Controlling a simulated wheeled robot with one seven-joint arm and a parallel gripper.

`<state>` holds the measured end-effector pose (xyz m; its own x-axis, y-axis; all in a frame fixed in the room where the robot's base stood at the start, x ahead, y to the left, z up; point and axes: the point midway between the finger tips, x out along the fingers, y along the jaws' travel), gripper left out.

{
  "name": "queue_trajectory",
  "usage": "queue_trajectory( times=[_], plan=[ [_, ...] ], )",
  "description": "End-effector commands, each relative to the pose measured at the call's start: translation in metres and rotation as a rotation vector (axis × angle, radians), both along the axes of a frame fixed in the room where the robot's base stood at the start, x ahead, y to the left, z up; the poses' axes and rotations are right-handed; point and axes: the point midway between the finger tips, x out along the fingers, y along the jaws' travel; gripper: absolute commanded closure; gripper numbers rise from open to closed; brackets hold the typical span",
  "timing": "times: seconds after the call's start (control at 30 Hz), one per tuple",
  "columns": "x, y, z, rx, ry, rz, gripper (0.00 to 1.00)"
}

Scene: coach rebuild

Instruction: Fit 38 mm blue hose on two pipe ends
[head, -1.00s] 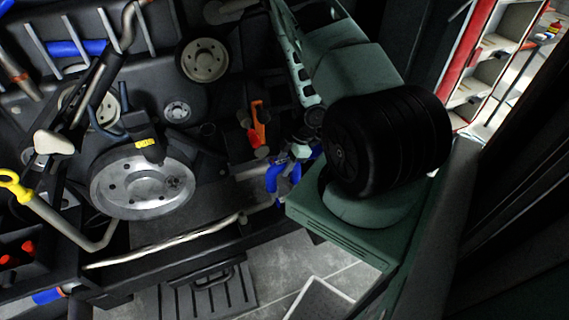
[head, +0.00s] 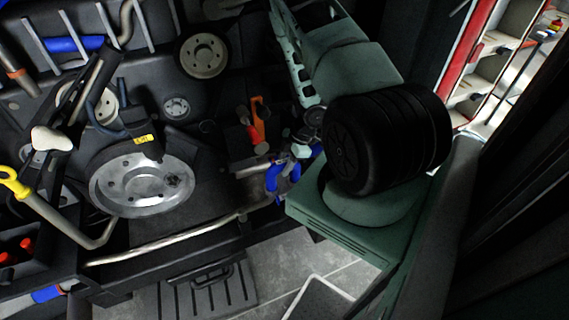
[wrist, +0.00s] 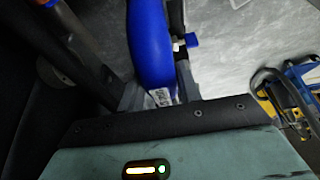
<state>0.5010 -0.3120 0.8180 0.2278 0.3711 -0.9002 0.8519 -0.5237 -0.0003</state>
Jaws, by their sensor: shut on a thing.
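The blue hose (head: 271,181) is a short curved piece at the lower middle of the head view, just left of my green arm. In the wrist view the hose (wrist: 150,45) runs upright between the fingers and carries a small white label. My gripper (head: 290,170) is shut on the hose; its tips are small and partly hidden in the head view. A pale pipe (head: 180,242) runs along the engine's lower edge and its right end lies close to the hose. I cannot tell whether the hose touches any pipe end.
A large silver pulley (head: 145,187) and a yellow-handled dipstick (head: 14,183) are at left. An orange-handled tool (head: 258,118) stands just above the hose. A red shelf unit (head: 480,70) is at upper right. Grey floor (wrist: 235,45) and blue-yellow equipment (wrist: 295,90) show beyond the hose.

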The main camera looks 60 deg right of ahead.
Motion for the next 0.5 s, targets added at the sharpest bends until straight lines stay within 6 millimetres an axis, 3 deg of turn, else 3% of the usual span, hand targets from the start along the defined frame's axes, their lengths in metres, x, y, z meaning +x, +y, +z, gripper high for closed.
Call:
queue_trajectory(
  times=[0.5],
  plan=[
    [0.0, 0.0001, -0.0092, 0.0, 0.0, 0.0, 0.91]
  ],
)
